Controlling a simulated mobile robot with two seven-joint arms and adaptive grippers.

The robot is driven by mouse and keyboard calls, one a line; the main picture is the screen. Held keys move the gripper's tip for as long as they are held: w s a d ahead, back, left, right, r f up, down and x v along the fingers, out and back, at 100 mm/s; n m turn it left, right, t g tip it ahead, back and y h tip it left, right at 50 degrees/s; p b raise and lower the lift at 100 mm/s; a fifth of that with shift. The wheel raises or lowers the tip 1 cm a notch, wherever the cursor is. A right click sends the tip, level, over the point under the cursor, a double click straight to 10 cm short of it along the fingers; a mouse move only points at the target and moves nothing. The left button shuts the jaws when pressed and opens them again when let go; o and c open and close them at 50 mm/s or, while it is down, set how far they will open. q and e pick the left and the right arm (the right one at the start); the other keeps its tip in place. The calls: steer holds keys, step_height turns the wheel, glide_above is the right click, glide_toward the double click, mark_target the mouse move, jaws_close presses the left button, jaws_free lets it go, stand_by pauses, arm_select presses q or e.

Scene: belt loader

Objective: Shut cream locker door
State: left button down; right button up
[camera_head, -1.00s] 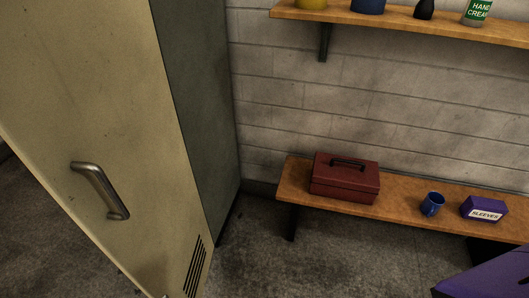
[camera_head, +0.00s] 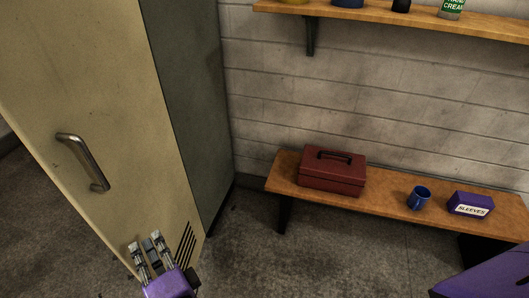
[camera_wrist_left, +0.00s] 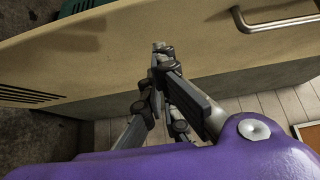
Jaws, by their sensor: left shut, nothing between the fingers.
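The cream locker door (camera_head: 110,110) fills the left of the head view, beside the dark grey-green locker side (camera_head: 195,100). It has a metal bar handle (camera_head: 82,162) and a slotted vent (camera_head: 187,245) low down. How far it stands open is not clear. My left gripper (camera_head: 147,243) is shut and empty, in front of the door's lower part, left of the vent and below the handle. In the left wrist view its fingers (camera_wrist_left: 158,55) overlap the cream door (camera_wrist_left: 100,60), with the handle (camera_wrist_left: 285,18) at upper right; contact cannot be told. My right gripper is out of view.
A wooden bench (camera_head: 390,205) along the block wall holds a red box (camera_head: 332,175), a blue mug (camera_head: 419,197) and a purple box (camera_head: 470,205). A wall shelf (camera_head: 400,20) hangs above. Bare floor (camera_head: 250,255) lies between locker and bench.

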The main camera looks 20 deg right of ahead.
arm_select(q)
steer(key=w+a+p, duration=0.2)
steer(key=w+a, duration=0.2)
steer(key=w, duration=0.1)
steer(key=shift+w+a, duration=0.25)
steer(key=shift+a, duration=0.15)
